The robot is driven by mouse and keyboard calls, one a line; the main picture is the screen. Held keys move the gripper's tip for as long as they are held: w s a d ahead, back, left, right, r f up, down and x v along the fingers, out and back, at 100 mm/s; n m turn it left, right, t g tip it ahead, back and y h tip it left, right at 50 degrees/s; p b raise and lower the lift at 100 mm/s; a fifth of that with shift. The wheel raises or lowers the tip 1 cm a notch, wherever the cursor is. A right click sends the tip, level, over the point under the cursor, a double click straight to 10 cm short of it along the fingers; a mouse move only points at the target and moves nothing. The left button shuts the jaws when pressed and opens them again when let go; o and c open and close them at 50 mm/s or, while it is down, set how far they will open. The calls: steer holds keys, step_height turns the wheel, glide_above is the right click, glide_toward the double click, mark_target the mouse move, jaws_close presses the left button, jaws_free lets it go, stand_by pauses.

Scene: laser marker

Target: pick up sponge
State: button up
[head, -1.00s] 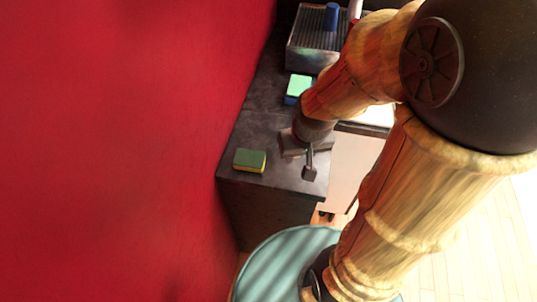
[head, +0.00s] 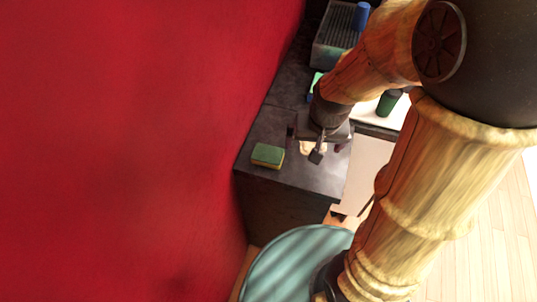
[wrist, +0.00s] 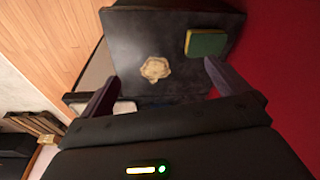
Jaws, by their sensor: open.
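The sponge (head: 268,155), green on top with a yellow side, lies flat on the dark counter near its front left corner. In the wrist view the sponge (wrist: 205,43) is near the top, right of centre, beyond the right finger. My gripper (head: 318,146) is above the counter, to the right of the sponge and apart from it. In the wrist view my gripper (wrist: 162,82) has its two dark fingers wide apart with nothing between them.
A small beige, irregular object (wrist: 155,68) lies on the counter (head: 305,178) ahead of the fingers. A grey ribbed rack (head: 334,42) with a blue cup (head: 361,16) stands at the back. A red wall (head: 120,150) borders the counter's left side. A dark green cup (head: 388,103) is behind my arm.

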steer(key=w+a+m+p, duration=0.1)
steer(key=w+a+m, duration=0.1)
steer(key=w+a, duration=0.5)
steer(key=a, duration=0.4)
steer(key=shift+w+a+r+m+h+p, duration=0.25)
steer(key=shift+a+r+m+h+p, duration=0.05)
steer(key=shift+r+h+p, duration=0.1)
steer(key=shift+d, duration=0.1)
glide_above(268, 155)
steer(key=shift+g, duration=0.3)
step_height(268, 155, down, 12)
steer(key=shift+f, duration=0.1)
